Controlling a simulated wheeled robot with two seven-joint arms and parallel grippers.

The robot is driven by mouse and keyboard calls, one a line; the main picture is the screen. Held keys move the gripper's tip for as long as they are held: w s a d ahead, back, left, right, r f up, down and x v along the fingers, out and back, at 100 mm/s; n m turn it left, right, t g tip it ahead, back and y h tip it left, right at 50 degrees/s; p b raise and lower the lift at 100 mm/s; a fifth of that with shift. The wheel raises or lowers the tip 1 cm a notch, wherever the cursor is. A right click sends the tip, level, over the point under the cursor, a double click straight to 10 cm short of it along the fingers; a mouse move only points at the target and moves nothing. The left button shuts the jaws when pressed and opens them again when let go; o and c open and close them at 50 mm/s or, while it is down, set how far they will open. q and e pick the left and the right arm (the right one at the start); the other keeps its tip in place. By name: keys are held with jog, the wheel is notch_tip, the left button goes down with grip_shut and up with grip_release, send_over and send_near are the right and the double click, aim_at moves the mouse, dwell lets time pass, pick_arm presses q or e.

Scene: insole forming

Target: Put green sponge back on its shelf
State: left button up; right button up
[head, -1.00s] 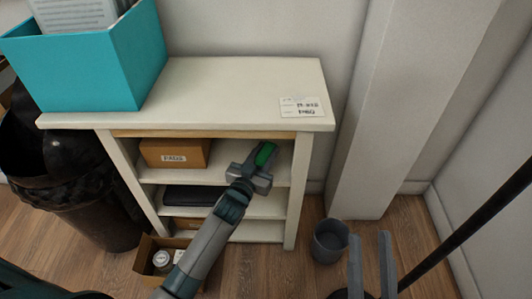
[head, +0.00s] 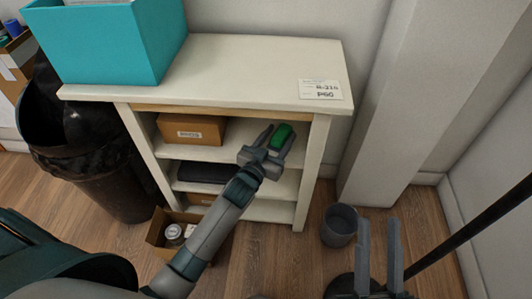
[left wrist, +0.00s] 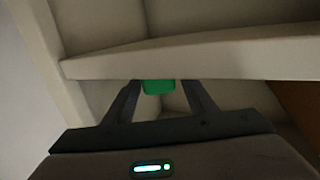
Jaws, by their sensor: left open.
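The green sponge (head: 282,136) rests on the upper inner shelf (head: 222,153) of the white shelf unit, toward its right end. My left gripper (head: 275,141) reaches into that compartment with its fingers spread, one on either side of the sponge. In the left wrist view the sponge (left wrist: 158,87) shows between the two fingertips (left wrist: 161,88), with gaps on both sides and its top partly cut off by the board above. My right gripper (head: 380,232) is at the lower right, its two fingers apart and empty, away from the unit.
A brown box (head: 192,130) stands left on the same shelf. A dark flat item (head: 203,172) lies one shelf below. A teal bin (head: 110,45) sits on top. A black trash can (head: 110,170), an open carton (head: 160,232) and a grey cup (head: 339,226) stand on the floor.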

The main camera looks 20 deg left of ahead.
pick_arm(q)
jog(key=s+a+p, duration=0.1)
jog(key=s, duration=0.9)
jog(key=shift+r, duration=0.3)
pick_arm(e)
notch_tip(320, 180, down, 6)
jog(key=w+g+h, duration=0.1)
jog(key=w+g, duration=0.1)
jog(key=g, duration=0.2)
jog(key=shift+w+a, duration=0.2)
jog(key=shift+w, duration=0.1)
pick_arm(q)
jog(key=shift+a, duration=0.1)
jog(key=s+d+r+m+t+h, duration=0.1)
jog(key=s+d+r+h, duration=0.1)
jog(key=s+d+r, duration=0.4)
jog(key=s+d+r+t+h, duration=0.1)
jog(key=s+d+r+h, duration=0.2)
jog(key=s+d+r, duration=0.4)
jog(key=s, duration=0.6)
jog(key=shift+s+r+m, duration=0.4)
pick_arm(e)
jog(key=shift+r, duration=0.1)
